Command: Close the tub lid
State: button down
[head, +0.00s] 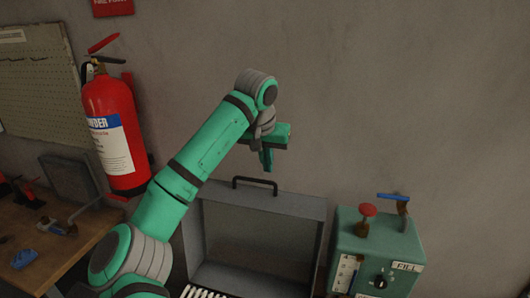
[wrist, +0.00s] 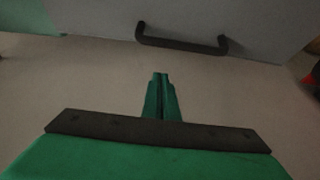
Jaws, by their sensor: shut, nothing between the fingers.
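The tub lid (head: 258,240) is a grey, shallow, box-like panel that stands raised, its open inner side facing me. A black bar handle (head: 255,181) sits on its top edge. The handle also shows in the wrist view (wrist: 180,39), attached to the pale grey lid surface (wrist: 255,18). My gripper (head: 267,168) is green and hangs just above the handle in the head view. In the wrist view its fingers (wrist: 161,77) are together and empty, pointing towards the handle with a visible gap. The tub's body is mostly cut off by the lower picture edge.
A green control box (head: 375,250) with a red knob and blue-handled valve stands right of the lid. A red fire extinguisher (head: 113,130) hangs on the wall at left. A wooden bench (head: 60,250) with tools is below it. The wall above the lid is bare.

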aim_at(263, 190)
jog(key=shift+s+a, duration=0.25)
jog(key=shift+s, duration=0.75)
jog(key=shift+s+a, duration=0.25)
jog(key=shift+s, duration=0.75)
jog(key=shift+w, duration=0.1)
